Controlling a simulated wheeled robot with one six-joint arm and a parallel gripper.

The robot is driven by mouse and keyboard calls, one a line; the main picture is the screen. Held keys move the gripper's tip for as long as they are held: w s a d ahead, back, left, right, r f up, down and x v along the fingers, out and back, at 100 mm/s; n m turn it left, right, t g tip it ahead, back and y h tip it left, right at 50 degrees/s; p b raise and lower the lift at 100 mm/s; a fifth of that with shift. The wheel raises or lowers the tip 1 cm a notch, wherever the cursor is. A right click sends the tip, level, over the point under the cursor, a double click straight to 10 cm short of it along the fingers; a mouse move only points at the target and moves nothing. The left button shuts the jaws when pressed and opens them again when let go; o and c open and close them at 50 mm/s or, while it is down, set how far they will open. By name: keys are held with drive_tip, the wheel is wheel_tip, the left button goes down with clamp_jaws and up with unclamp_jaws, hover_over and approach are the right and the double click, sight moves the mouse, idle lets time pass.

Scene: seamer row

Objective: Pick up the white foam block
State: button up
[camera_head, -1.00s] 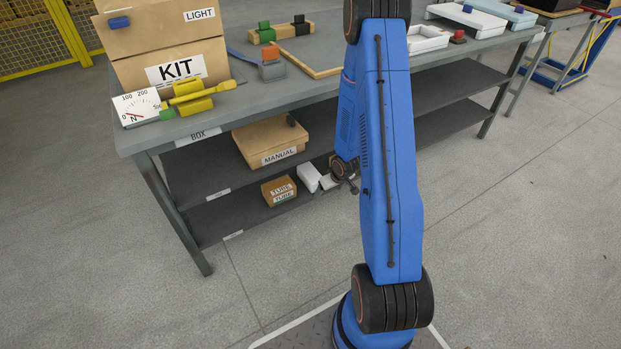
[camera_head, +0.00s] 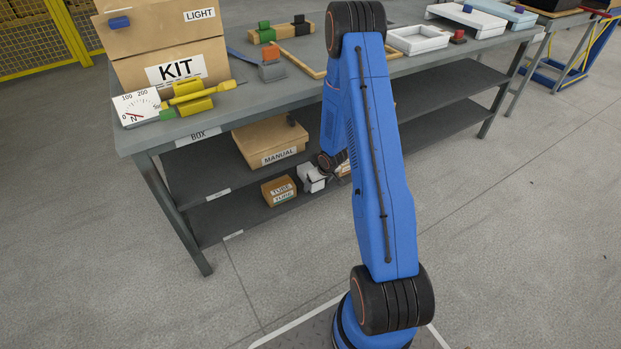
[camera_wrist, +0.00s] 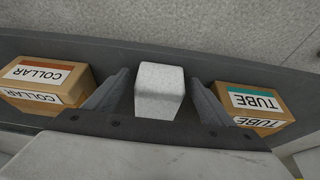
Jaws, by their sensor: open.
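The white foam block (camera_wrist: 159,91) stands on the lower shelf in the wrist view, between the two fingers of my gripper (camera_wrist: 159,98). The fingers are apart, with a gap on each side of the block, so the gripper is open. In the head view the block (camera_head: 311,178) shows on the lower shelf to the right of the TUBE box. My gripper (camera_head: 318,174) is right at the block there, partly hidden behind my wrist.
The TUBE box (camera_wrist: 254,108) stands to one side of the gripper and the COLLAR box (camera_wrist: 45,84) to the other. The shelf with the MANUAL box (camera_head: 270,141) lies above. The bench top (camera_head: 240,105) is higher still.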

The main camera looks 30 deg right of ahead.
drive_tip(key=shift+w+f, duration=0.15)
drive_tip(key=shift+f, duration=0.25)
drive_tip(key=c, duration=1.1)
drive_tip(key=shift+c, duration=0.2)
drive_tip(key=shift+r, duration=0.15)
